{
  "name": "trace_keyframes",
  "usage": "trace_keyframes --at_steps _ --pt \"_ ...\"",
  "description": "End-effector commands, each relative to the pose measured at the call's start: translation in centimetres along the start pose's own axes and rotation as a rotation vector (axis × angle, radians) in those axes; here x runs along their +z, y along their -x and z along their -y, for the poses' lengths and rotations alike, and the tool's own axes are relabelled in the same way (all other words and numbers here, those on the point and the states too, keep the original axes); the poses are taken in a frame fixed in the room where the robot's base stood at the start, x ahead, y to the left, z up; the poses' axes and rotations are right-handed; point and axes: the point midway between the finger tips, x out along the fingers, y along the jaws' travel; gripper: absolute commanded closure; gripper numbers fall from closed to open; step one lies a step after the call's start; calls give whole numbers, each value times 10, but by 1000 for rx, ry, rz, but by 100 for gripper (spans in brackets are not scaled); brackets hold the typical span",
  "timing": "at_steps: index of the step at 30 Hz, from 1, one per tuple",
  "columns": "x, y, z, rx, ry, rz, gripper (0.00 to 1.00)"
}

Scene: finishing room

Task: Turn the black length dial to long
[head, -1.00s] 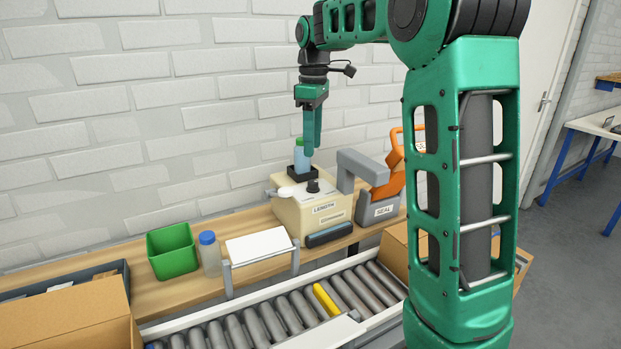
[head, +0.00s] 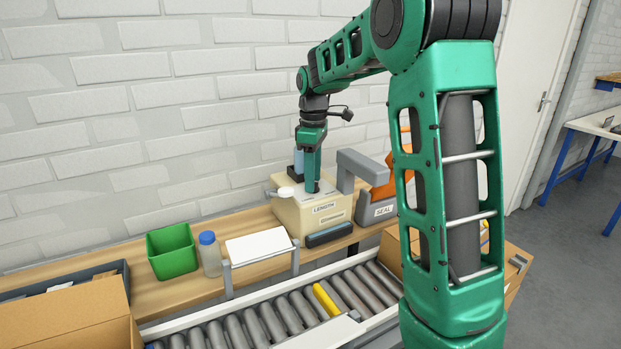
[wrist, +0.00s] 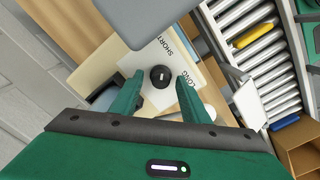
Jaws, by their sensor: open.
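The black length dial (wrist: 161,76) sits on top of the cream machine labelled LENGTH (head: 325,216). In the wrist view it carries a short pale mark; which word the mark points to is too small to tell. The words SHORT and LONG are printed to the dial's right, SHORT higher in the picture and LONG lower. My gripper (wrist: 161,84) is open, with one finger on each side of the dial and gaps visible between. In the head view my gripper (head: 312,185) points down at the machine's top, and its fingers hide the dial.
A grey arm and SEAL unit (head: 378,211) stand right of the machine. A green bin (head: 172,252), a blue-capped bottle (head: 210,256) and a white-topped stand (head: 258,247) are to the left. A roller conveyor (head: 290,316) runs in front.

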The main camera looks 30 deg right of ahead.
Motion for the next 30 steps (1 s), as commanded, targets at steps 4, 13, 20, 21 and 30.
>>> trace_keyframes --at_steps 4,13,20,21,30 --pt "0 -1 0 0 0 0 58" --pt "0 0 0 0 0 0 100" --pt "0 0 -1 1 -13 -1 100" --pt "0 0 -1 1 -21 -1 100" --pt "0 0 -1 3 -170 -2 100"
